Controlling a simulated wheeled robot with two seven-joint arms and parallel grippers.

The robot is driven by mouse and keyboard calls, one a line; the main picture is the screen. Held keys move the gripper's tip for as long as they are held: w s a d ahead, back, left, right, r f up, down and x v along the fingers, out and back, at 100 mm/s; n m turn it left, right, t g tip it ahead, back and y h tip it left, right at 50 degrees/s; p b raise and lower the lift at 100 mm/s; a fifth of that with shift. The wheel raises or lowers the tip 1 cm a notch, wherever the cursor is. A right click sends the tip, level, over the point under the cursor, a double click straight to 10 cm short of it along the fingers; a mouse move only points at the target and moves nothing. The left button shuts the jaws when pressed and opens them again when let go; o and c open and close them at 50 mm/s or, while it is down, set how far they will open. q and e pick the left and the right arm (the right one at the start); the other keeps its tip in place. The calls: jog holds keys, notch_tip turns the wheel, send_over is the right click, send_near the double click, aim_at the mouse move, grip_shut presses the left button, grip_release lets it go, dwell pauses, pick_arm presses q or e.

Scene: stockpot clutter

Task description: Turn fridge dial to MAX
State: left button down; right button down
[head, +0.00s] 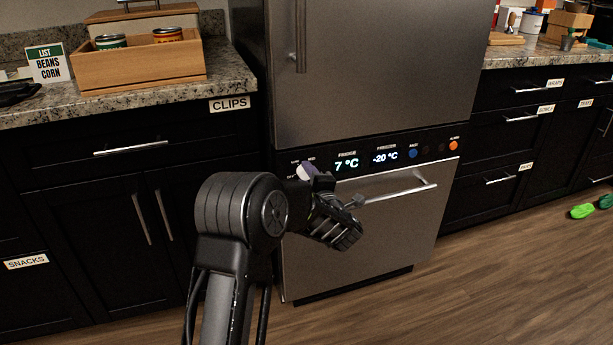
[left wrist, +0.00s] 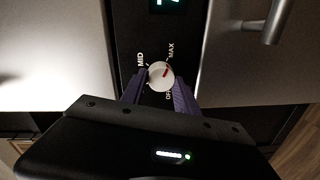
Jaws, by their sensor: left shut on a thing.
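The fridge dial (left wrist: 160,76) is a round white knob with a red mark, on the black control strip of the steel fridge (head: 365,80). In the left wrist view the red mark points up and right, on the side of the MAX label; I cannot tell if it lines up exactly. MID is at the upper left. My left gripper (left wrist: 158,88) has its purple fingers on either side of the dial, shut on it. In the head view the left gripper (head: 308,170) reaches the strip and largely hides the dial. My right gripper is not in view.
The fridge display (head: 347,164) reads 7 °C and the freezer display (head: 385,157) reads -20 °C. A drawer handle (head: 400,190) sticks out below the strip. Black cabinets (head: 110,220) flank the fridge. Green clogs (head: 582,211) lie on the floor at right.

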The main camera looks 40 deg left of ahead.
pick_arm(q)
jog(key=c, duration=0.9)
grip_release()
jog(key=p+v, duration=0.1)
jog(key=v, duration=0.6)
jog(key=shift+s+d, duration=0.25)
jog(key=shift+d, duration=0.1)
